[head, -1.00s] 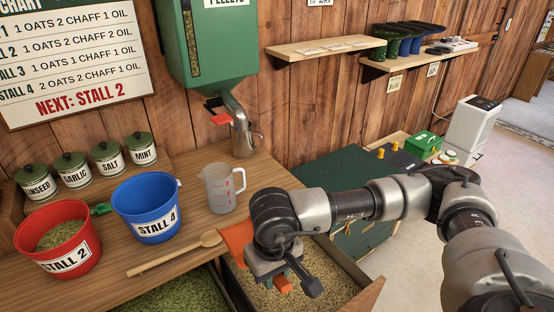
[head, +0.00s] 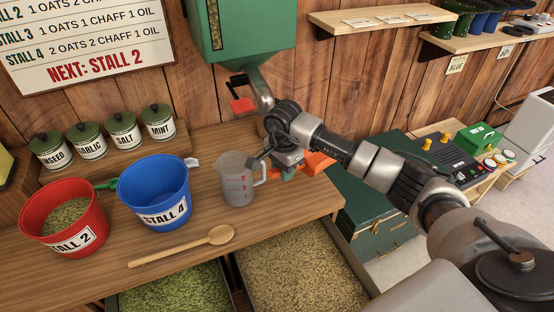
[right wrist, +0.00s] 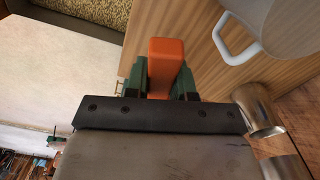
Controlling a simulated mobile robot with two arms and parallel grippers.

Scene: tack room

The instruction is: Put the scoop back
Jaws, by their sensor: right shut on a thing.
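My right gripper (head: 290,172) is shut on the orange scoop (head: 318,162), just right of the clear measuring jug (head: 236,182) over the back right of the wooden counter. In the right wrist view the scoop's orange handle (right wrist: 166,62) sits between the green fingers (right wrist: 163,82). Most of the scoop is hidden by the gripper. I cannot tell whether it touches the counter. My left gripper is not in view.
The green pellet dispenser (head: 240,35) hangs behind my wrist. A blue bucket (head: 153,190), red bucket (head: 62,215) and wooden spoon (head: 185,245) are left. Grain bins (head: 300,275) lie in front.

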